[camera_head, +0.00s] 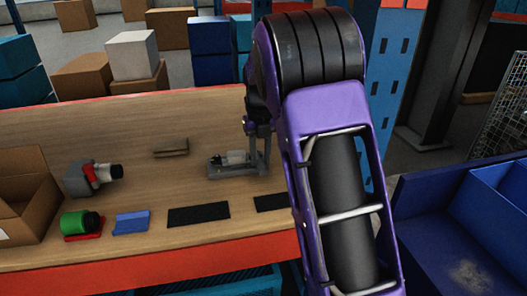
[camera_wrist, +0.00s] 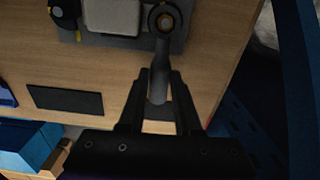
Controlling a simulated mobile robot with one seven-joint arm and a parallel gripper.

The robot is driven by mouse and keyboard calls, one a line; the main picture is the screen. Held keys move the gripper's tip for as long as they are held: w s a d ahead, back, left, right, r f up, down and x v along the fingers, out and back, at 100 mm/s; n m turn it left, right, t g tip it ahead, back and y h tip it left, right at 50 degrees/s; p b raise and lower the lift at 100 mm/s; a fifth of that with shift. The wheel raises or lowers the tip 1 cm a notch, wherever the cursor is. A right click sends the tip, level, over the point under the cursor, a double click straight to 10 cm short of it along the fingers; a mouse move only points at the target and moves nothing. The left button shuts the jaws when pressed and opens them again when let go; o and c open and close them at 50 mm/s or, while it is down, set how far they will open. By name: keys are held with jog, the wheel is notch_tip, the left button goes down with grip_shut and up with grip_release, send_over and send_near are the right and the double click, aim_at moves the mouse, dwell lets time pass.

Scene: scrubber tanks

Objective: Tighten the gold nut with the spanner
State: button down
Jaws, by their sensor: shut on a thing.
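My gripper (camera_wrist: 161,82) is shut on the grey spanner (camera_wrist: 160,62) by its handle in the wrist view. The spanner's dark round head (camera_wrist: 152,22) sits at the gold nut (camera_wrist: 166,21), appearing to ring it; I cannot tell how deep it is seated. The nut is at the edge of a grey fixture (camera_wrist: 92,44) with a pale block. In the head view the fixture (camera_head: 219,169) stands on the bench beside my arm.
The wooden bench (camera_head: 120,140) holds a cardboard box (camera_head: 40,205), a grey and red part (camera_head: 85,178), a green cylinder (camera_head: 80,222), a blue block (camera_head: 131,222), dark pads (camera_head: 198,215) and a small bracket (camera_head: 171,149). A blue bin (camera_head: 470,220) stands at the right.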

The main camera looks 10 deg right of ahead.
jog(key=shift+a+r+m+p, duration=0.15)
jog(key=shift+a+m+p, duration=0.15)
jog(key=shift+p, duration=0.35)
jog(key=shift+a+m+p, duration=0.2)
jog(key=shift+m+p, duration=0.3)
jog(key=shift+p, duration=0.1)
jog(key=shift+f, duration=0.2)
jog(key=shift+a+m, duration=0.2)
jog(key=shift+m, duration=0.2)
jog(key=shift+w, duration=0.1)
jog(key=shift+d+n, duration=0.4)
jog(key=shift+n, duration=0.2)
jog(key=shift+r, duration=0.45)
